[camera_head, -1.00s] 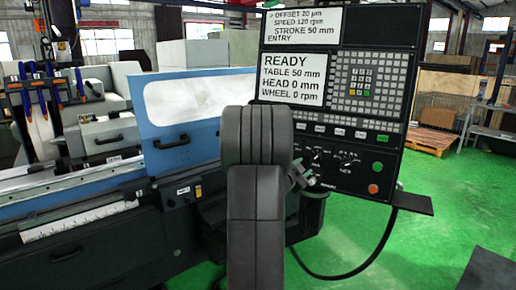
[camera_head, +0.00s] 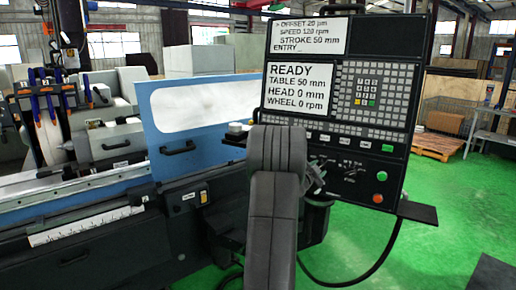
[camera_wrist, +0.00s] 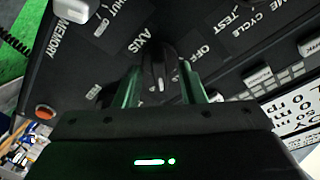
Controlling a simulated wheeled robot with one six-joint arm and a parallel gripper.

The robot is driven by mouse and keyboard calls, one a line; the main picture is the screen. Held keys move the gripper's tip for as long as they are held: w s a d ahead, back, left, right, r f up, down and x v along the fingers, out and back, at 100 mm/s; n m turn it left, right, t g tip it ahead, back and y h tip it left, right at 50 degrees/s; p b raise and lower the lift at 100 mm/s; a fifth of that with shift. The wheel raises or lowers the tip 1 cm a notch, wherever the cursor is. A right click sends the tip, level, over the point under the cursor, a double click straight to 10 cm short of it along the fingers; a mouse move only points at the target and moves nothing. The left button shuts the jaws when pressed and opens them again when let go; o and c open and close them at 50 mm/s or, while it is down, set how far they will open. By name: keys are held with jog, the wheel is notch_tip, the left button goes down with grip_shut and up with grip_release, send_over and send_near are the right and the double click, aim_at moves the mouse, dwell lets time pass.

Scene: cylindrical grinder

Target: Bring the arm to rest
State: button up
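My arm rises in front of the control panel (camera_head: 338,150) in the head view. My gripper (camera_head: 318,180) shows only in part beside the arm, close to the lower knobs of the panel. In the wrist view my gripper (camera_wrist: 160,82) has its two green-lit fingers apart. A dark rotary knob (camera_wrist: 157,66) near the AXIS label appears between and beyond them. I see a gap on each side of the knob, and nothing is clearly held. Whether the fingertips touch the panel cannot be told.
The blue sliding door (camera_head: 200,118) of the grinder stands left of the arm, with the machine bed (camera_head: 85,205) below. A small shelf (camera_head: 418,212) juts from the panel's lower right, and a cable hangs below it. Green floor (camera_head: 450,215) at right is mostly free.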

jog(key=shift+a, duration=0.1)
jog(key=b+v, duration=0.4)
jog(key=v, duration=1)
jog(key=p+x, duration=0.4)
jog(key=x, duration=1)
jog(key=shift+w+d+r, duration=0.1)
jog(key=shift+d, duration=0.1)
jog(key=shift+n, duration=0.8)
jog(key=shift+n+t+p, duration=0.3)
jog(key=shift+n+p, duration=0.1)
jog(key=shift+n, duration=0.4)
jog(key=shift+a+n+y+p, duration=0.1)
jog(key=shift+n+y+p, duration=0.25)
jog(key=shift+n, duration=0.35)
jog(key=n+p, duration=0.2)
jog(key=n, duration=0.2)
jog(key=shift+t+y, duration=0.35)
jog(key=shift+t, duration=0.05)
jog(key=b+v, duration=0.3)
jog(key=v, duration=0.8)
jog(key=shift+n, duration=0.3)
